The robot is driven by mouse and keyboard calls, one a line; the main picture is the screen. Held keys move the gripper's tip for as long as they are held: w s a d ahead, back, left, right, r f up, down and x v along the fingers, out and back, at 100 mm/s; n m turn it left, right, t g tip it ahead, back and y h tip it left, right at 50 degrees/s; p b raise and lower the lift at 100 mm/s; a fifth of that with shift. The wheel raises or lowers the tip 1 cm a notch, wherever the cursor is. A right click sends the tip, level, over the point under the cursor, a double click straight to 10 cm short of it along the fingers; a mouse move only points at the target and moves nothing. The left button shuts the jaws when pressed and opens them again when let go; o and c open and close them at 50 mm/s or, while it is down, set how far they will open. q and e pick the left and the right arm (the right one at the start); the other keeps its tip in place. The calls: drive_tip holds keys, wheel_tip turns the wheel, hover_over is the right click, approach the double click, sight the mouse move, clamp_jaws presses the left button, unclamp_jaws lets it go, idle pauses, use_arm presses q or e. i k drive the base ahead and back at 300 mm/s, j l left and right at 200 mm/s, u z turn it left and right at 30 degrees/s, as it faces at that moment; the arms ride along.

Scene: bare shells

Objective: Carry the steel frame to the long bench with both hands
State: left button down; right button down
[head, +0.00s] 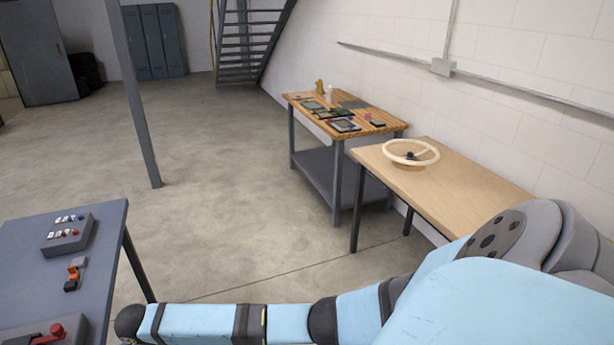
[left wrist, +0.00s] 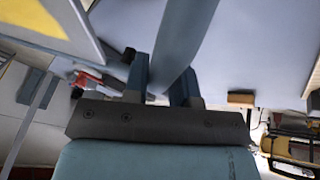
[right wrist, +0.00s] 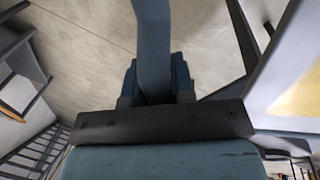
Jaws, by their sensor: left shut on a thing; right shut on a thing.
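The steel frame shows only in part, as a blue-grey bar in each wrist view. In the left wrist view my left gripper (left wrist: 162,78) is shut on the frame (left wrist: 188,38), which runs up and to the right from between the fingers. In the right wrist view my right gripper (right wrist: 155,82) is shut on the frame (right wrist: 152,40), which runs up from the fingers. The head view shows neither the frame nor the grippers. Two benches stand along the right wall: a light wood table (head: 460,198) and a darker wood workbench (head: 297,98). I cannot tell which is the long bench.
Electronics and small parts (head: 345,125) cover much of the workbench. A blue-grey table (head: 105,235) with control boxes (head: 68,233) stands at left. A grey post (head: 137,100) rises beyond it. The middle floor is clear.

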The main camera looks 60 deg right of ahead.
sight(470, 206)
drive_tip(key=z, duration=4.1)
drive_tip(key=i+j+z, duration=0.2)
drive_tip(key=j, duration=0.15)
drive_tip(key=i+j, duration=0.1)
drive_tip(key=j, duration=0.4)
drive_tip(key=i+j, duration=0.1)
drive_tip(key=j, duration=0.4)
